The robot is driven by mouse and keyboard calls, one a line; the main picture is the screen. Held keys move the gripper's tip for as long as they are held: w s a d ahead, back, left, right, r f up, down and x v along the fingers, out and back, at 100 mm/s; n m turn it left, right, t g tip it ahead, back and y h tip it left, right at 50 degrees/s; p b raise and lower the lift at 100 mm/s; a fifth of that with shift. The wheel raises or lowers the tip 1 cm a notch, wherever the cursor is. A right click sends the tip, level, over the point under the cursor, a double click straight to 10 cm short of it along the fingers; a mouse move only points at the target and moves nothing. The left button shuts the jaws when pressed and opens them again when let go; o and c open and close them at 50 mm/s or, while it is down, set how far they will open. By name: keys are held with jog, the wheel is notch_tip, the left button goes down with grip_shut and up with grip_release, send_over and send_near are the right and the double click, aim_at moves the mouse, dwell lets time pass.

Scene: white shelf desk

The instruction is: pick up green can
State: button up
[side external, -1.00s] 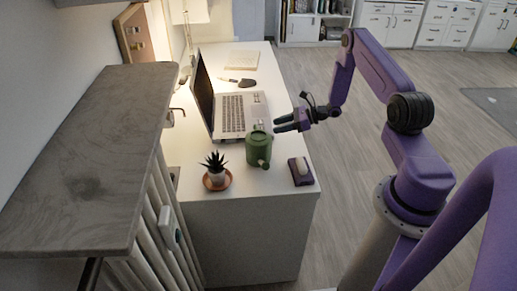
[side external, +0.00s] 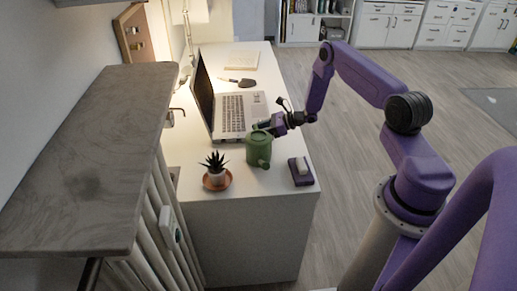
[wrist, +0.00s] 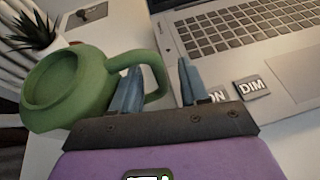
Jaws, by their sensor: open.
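The green can (side external: 258,149) looks like a small watering can with a loop handle and a spout. It stands on the white desk in front of the laptop. In the wrist view the green can (wrist: 72,86) is at the left, with its handle towards my gripper. My gripper (side external: 262,128) is at the can's upper far side in the side view. In the wrist view my gripper (wrist: 158,82) is open. Its left finger overlaps the handle loop and its right finger is beyond the handle, over the desk. I cannot tell whether they touch the can.
An open laptop (side external: 236,113) stands behind the can, close to my gripper. A potted succulent (side external: 216,169) on a saucer is left of the can. A purple block with a pale top (side external: 301,172) is to its right, near the desk edge. A trowel (side external: 240,82) lies farther back.

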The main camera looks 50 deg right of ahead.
grip_shut()
jog(key=shift+r, duration=0.1)
